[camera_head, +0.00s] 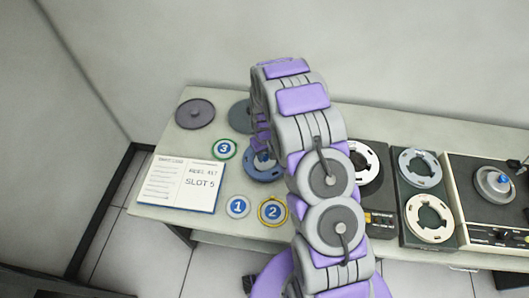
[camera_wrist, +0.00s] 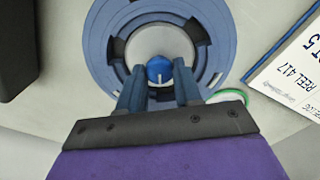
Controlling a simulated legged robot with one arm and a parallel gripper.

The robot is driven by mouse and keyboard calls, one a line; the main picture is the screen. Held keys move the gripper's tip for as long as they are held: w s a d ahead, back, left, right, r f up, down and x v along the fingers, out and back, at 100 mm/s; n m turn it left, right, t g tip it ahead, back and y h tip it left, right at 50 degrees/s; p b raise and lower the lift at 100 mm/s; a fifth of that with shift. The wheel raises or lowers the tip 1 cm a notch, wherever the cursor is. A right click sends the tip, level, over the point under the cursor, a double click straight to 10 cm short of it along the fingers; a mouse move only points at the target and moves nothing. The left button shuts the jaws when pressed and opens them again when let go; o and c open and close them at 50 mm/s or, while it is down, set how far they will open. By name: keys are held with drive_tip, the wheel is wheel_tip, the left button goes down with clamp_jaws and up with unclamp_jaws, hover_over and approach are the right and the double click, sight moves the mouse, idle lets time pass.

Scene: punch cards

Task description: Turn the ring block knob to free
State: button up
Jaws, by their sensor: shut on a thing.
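The ring block (camera_wrist: 215,25) is a blue ring with dark notches and a pale centre, on the table. It also shows in the head view (camera_head: 263,174), partly covered by my arm. A blue knob (camera_wrist: 158,68) with a white pointer line stands at its centre. The line points toward my gripper in the wrist view. My gripper (camera_wrist: 158,82) reaches over the ring, with its two blue fingers on either side of the knob, shut on it. The contact faces are partly hidden. Any marking for free is not readable.
An open booklet (camera_head: 183,182) reading "REEL 417, SLOT 5" lies left of the ring. Discs numbered 1 (camera_head: 238,206), 2 (camera_head: 272,211) and 3 (camera_head: 224,148) lie close by. A dark reel (camera_head: 194,113) sits at the back left. Tape machines (camera_head: 425,195) fill the right side.

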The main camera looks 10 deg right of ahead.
sight(265, 156)
drive_tip(key=shift+s+n, duration=0.2)
drive_tip(key=shift+n, duration=0.4)
drive_tip(key=shift+f, duration=0.1)
drive_tip(key=o, duration=1)
drive_tip(key=shift+o, duration=0.2)
drive_tip(key=shift+w, duration=0.1)
wheel_tip(265, 156, up, 17)
drive_tip(key=p, duration=0.1)
drive_tip(key=shift+r, duration=0.2)
